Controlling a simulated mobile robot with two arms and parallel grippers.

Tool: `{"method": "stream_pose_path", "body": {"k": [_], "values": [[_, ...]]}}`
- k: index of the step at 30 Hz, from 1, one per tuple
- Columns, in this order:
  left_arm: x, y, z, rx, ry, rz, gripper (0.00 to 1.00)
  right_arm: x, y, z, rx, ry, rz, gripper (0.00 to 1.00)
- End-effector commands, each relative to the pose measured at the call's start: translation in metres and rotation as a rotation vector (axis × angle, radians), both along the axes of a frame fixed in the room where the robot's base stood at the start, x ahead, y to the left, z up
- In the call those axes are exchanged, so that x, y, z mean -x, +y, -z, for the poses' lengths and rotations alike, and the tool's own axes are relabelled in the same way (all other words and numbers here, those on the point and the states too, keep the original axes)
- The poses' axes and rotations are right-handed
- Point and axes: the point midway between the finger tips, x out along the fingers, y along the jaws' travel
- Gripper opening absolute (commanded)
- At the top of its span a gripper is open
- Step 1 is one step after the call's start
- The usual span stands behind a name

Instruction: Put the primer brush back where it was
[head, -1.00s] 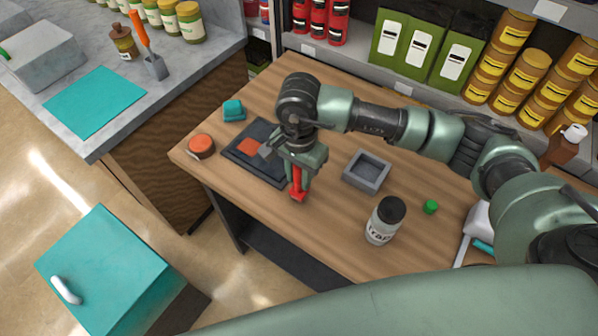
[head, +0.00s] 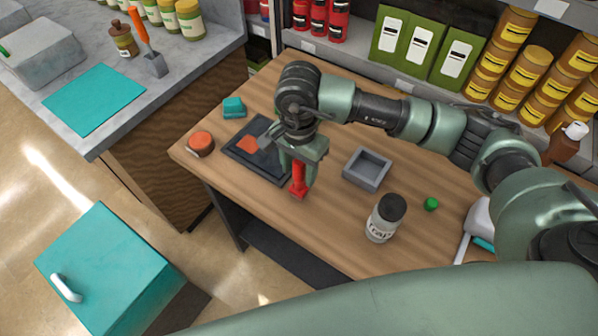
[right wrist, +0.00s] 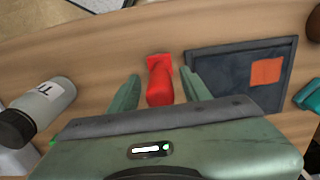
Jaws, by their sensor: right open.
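A red upright piece with a square foot (head: 298,188), which I take to be the primer brush, stands on the wooden table just in front of the dark tray; it also shows in the right wrist view (right wrist: 160,84). My right gripper (head: 299,172) is above and around it, its fingers spread on either side. In the right wrist view the right gripper (right wrist: 160,82) shows gaps between both fingers and the red piece. The dark tray (head: 270,172) holds a flat orange square (head: 248,144). My left gripper is not in view.
A grey open box (head: 367,170), a white dark-capped bottle (head: 385,218) and a green cap (head: 431,204) stand to the right. An orange round tin (head: 201,143) and a teal block (head: 234,107) lie left. The table's front edge is close.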

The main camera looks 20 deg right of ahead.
Motion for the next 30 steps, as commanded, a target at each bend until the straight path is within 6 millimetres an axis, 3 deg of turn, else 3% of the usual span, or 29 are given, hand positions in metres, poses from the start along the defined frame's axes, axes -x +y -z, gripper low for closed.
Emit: {"method": "stream_pose_path", "body": {"k": [9, 15, 30], "values": [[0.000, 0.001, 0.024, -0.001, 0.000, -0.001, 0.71, -0.002, 0.000, -0.066, -0.001, -0.007, 0.000, 0.48], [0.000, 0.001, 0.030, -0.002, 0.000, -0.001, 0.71, -0.001, 0.000, -0.096, 0.000, -0.004, 0.000, 0.48], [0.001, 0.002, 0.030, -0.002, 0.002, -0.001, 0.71, 0.000, 0.000, -0.106, 0.001, -0.001, 0.000, 0.48]]}}
